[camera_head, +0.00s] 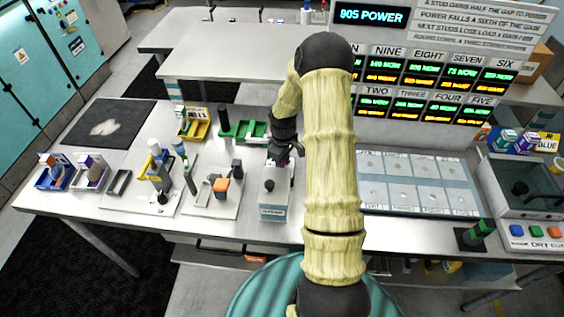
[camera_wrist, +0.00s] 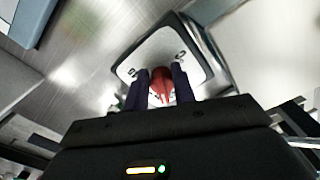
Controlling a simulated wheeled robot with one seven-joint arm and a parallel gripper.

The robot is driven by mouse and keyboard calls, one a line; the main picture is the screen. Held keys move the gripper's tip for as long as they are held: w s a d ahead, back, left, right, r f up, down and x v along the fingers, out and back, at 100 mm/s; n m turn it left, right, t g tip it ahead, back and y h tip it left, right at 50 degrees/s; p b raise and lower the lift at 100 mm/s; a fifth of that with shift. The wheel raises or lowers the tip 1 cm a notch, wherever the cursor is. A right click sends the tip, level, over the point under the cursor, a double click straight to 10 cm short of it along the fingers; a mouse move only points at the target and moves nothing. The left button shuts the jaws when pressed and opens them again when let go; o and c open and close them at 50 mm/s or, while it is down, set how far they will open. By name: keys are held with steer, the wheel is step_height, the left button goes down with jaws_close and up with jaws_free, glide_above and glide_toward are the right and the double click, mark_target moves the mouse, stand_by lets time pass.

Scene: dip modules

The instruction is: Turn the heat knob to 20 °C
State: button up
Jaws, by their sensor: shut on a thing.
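A red knob (camera_wrist: 162,88) sits between the two dark fingers of my gripper (camera_wrist: 160,76) in the wrist view. I take it to be the heat knob. My gripper is shut on it. Behind the knob is a white dial face (camera_wrist: 190,68) with a dark rim and small dark marks. I cannot read a temperature, and the fingers and gripper body hide part of the dial. In the head view my gripper (camera_head: 283,155) is low at the back of the bench, beyond a grey box with a black knob (camera_head: 269,186). The red knob is hidden there.
Bench tools stand left of my gripper, including an orange-topped block (camera_head: 221,187) and a green tray (camera_head: 245,131). A pale panel with marked cells (camera_head: 415,185) lies to the right, below a display board (camera_head: 431,60). A dark mat (camera_head: 108,122) lies at the far left.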

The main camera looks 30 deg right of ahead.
steer(key=n, duration=0.3)
steer(key=n+p, duration=0.1)
steer(key=shift+w+d+r+n, duration=0.15)
steer(key=shift+w+d+n, duration=0.05)
steer(key=shift+w+n, duration=0.1)
steer(key=shift+w+d+n+p, duration=0.15)
steer(key=shift+n+p, duration=0.25)
steer(key=shift+n, duration=1.5)
steer(key=o, duration=1)
step_height(320, 180, up, 17)
steer(key=b, duration=0.3)
steer(key=shift+r, duration=0.1)
steer(key=s+a+m+t, duration=0.2)
steer(key=s+a+m, duration=1.2)
steer(key=s+a, duration=0.2)
steer(key=s+r, duration=0.1)
steer(key=s, duration=0.1)
steer(key=shift+s+a+t, duration=0.3)
steer(key=shift+a, duration=0.1)
